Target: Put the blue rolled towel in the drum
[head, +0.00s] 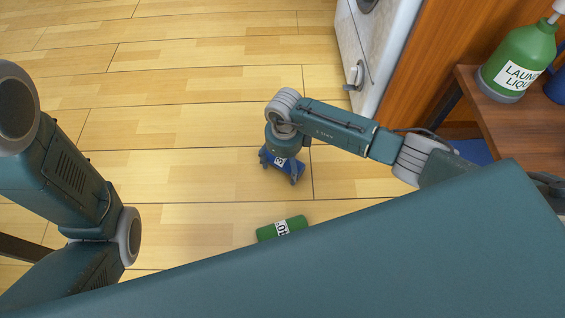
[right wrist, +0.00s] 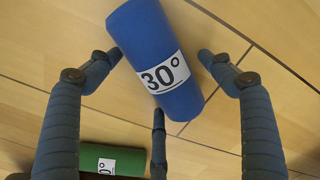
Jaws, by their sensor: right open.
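The blue rolled towel (right wrist: 155,45), with a white "30°" label, lies on the wooden floor. In the right wrist view it sits between the spread fingers of my right gripper (right wrist: 160,65), which is open around it. In the head view the blue towel (head: 287,165) shows partly under my right gripper (head: 281,174), which points down at it. I cannot tell whether the fingers touch it. My left arm is at the left of the head view, but its gripper is out of view. The drum's inside is not in view; a white machine front (head: 375,50) stands at the upper right.
A green rolled towel (head: 270,232) lies on the floor nearer to me; it also shows in the right wrist view (right wrist: 125,160). A brown table (head: 510,120) at the right holds a green laundry liquid bottle (head: 517,60). The floor at the upper left is clear.

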